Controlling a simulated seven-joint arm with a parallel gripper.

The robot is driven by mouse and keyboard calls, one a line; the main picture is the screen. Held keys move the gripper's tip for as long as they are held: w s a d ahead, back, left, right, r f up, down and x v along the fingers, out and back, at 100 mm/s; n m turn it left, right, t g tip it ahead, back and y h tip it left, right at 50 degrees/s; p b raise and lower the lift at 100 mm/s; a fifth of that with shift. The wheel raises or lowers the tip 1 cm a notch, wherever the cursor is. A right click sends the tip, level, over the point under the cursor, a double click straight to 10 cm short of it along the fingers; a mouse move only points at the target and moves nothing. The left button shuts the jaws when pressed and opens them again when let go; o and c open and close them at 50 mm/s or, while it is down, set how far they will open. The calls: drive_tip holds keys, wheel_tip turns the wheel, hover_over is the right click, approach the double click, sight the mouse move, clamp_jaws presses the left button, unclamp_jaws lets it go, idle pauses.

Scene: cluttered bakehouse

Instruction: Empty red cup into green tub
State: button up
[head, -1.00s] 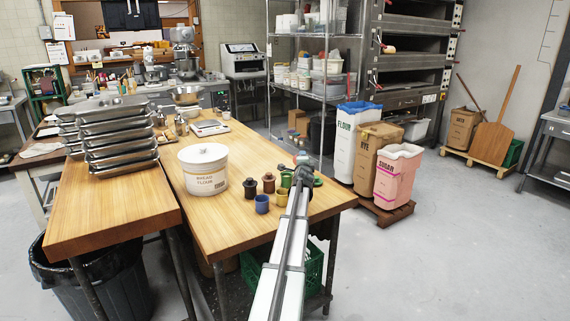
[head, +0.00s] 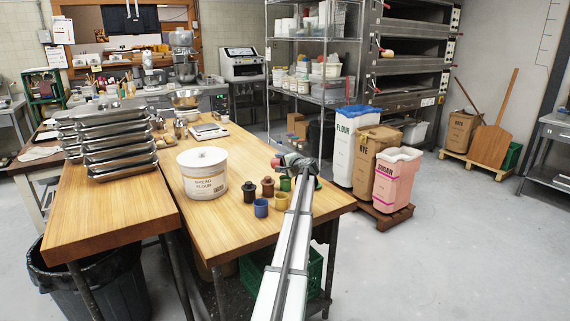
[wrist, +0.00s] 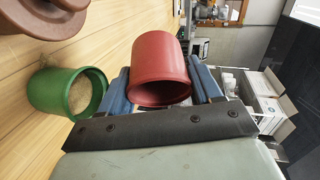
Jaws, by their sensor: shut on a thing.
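My gripper (wrist: 163,88) is shut on the red cup (wrist: 161,70), with a blue finger on each side of it. The cup is tipped well over, its mouth towards the wrist camera; the inside is dark and I see no contents in it. In the head view the red cup (head: 279,161) shows at the left of my gripper (head: 295,162), above the table. The green tub (wrist: 52,92) stands upright on the table below the cup and to its side, apart from it, with beige grainy stuff inside. In the head view the green tub (head: 285,184) is partly hidden by my arm.
A brown lidded pot (head: 267,187), a black pot (head: 249,191), a blue cup (head: 261,208) and a yellow cup (head: 281,201) stand close by. Another green piece (head: 318,184) shows right of my arm. A white flour bucket (head: 202,174) stands further left.

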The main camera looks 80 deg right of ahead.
drive_tip(key=shift+w+r, duration=0.1)
drive_tip(key=shift+w+d+r+n+g+y, duration=0.1)
drive_tip(key=shift+n+g+y, duration=0.05)
drive_tip(key=shift+g+y, duration=0.25)
drive_tip(key=shift+w+d+r+n+g+y, duration=0.15)
drive_tip(key=shift+g+y, duration=0.15)
drive_tip(key=shift+g, duration=0.2)
drive_tip(key=n+g+y, duration=0.1)
drive_tip(key=g, duration=0.2)
drive_tip(key=shift+w+g+y, duration=0.1)
drive_tip(key=shift+g+y, duration=0.2)
drive_tip(key=n+g+y, duration=0.1)
drive_tip(key=g, duration=0.2)
drive_tip(key=shift+f+y, duration=0.15)
drive_tip(key=shift+y, duration=0.15)
drive_tip(key=g, duration=0.1)
drive_tip(key=f+n+g+y, duration=0.1)
drive_tip(key=g, duration=0.1)
drive_tip(key=shift+a+f+g, duration=0.1)
drive_tip(key=shift+f+g, duration=0.05)
drive_tip(key=shift+g, duration=0.15)
drive_tip(key=shift+s+g, duration=0.25)
drive_tip(key=shift+g, duration=0.05)
drive_tip(key=shift+r, duration=1.95)
drive_tip(key=shift+a, duration=0.1)
